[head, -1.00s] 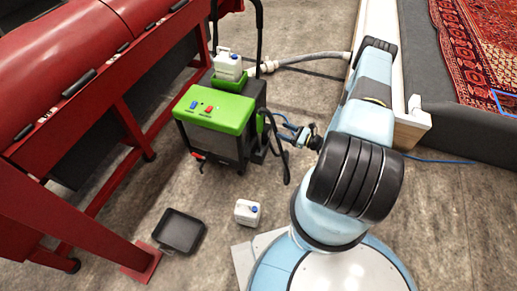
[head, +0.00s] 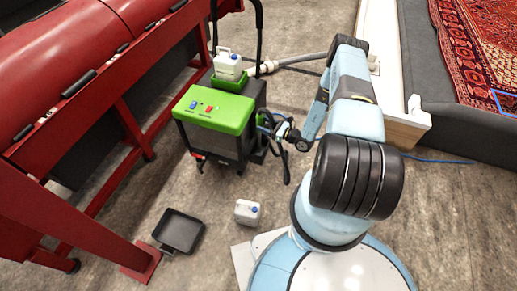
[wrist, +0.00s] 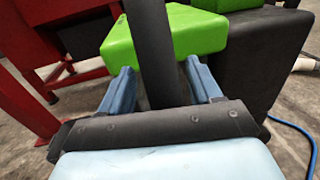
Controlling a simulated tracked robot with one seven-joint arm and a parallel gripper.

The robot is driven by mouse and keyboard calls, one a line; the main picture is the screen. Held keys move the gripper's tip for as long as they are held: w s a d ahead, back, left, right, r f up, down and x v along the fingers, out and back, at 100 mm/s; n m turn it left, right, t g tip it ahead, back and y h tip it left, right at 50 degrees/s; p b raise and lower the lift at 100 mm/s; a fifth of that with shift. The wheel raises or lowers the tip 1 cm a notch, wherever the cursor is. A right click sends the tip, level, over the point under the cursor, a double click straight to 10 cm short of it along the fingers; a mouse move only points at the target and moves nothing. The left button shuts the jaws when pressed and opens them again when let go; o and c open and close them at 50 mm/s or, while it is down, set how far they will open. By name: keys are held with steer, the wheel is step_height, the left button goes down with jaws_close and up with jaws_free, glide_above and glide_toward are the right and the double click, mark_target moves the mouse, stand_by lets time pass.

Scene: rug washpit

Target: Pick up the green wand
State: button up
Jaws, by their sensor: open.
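My gripper (head: 266,124) is at the right side of the green-topped machine (head: 213,113), and its blue fingers show in the wrist view (wrist: 162,92). The fingers are apart, one on each side of a dark upright bar (wrist: 152,45), which looks like part of the wand. The bar stands between them with a gap visible on the right; I cannot tell whether the left finger touches it. Its lower end is hidden behind my gripper's dark front edge. In the head view my gripper covers most of the wand, and no green on it can be made out.
A black hose (head: 286,165) hangs beside the machine. A red frame (head: 105,150) stands left. A grey hose (head: 300,60) runs behind.

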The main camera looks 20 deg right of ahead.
mark_target(260, 122)
steer(key=shift+x, duration=1.7)
steer(key=shift+c, duration=0.3)
steer(key=c, duration=0.9)
steer(key=shift+c, duration=0.3)
steer(key=shift+r, duration=0.1)
